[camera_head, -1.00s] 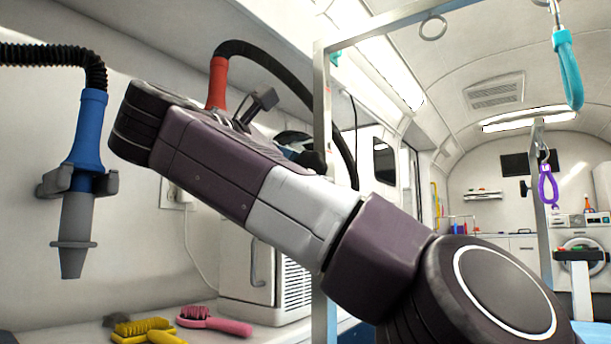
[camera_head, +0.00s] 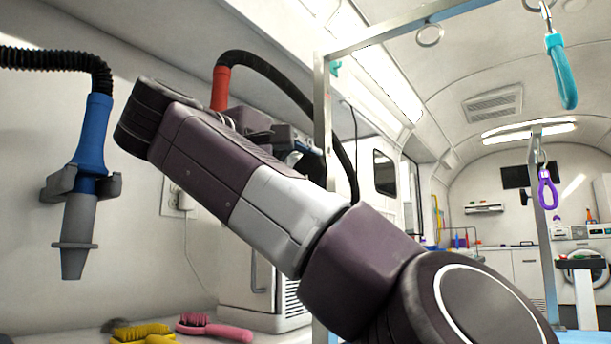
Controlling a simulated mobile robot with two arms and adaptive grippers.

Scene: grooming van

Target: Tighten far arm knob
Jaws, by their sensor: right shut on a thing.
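My right arm crosses the view from the lower right to the upper left and bends back behind itself. My right gripper (camera_head: 301,147) shows only in part behind that arm, at the near metal post (camera_head: 322,110) of the grooming frame. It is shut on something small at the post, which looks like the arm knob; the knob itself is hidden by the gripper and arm. A farther post (camera_head: 541,210) stands at the right with a small dark knob-like piece (camera_head: 525,197) on its side. My left gripper is not in view.
A blue dryer nozzle (camera_head: 92,135) hangs in a grey wall holder at the left. A pink brush (camera_head: 215,328) and a yellow brush (camera_head: 143,334) lie on the counter. A teal loop (camera_head: 561,72) and a purple loop (camera_head: 548,189) hang at the right.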

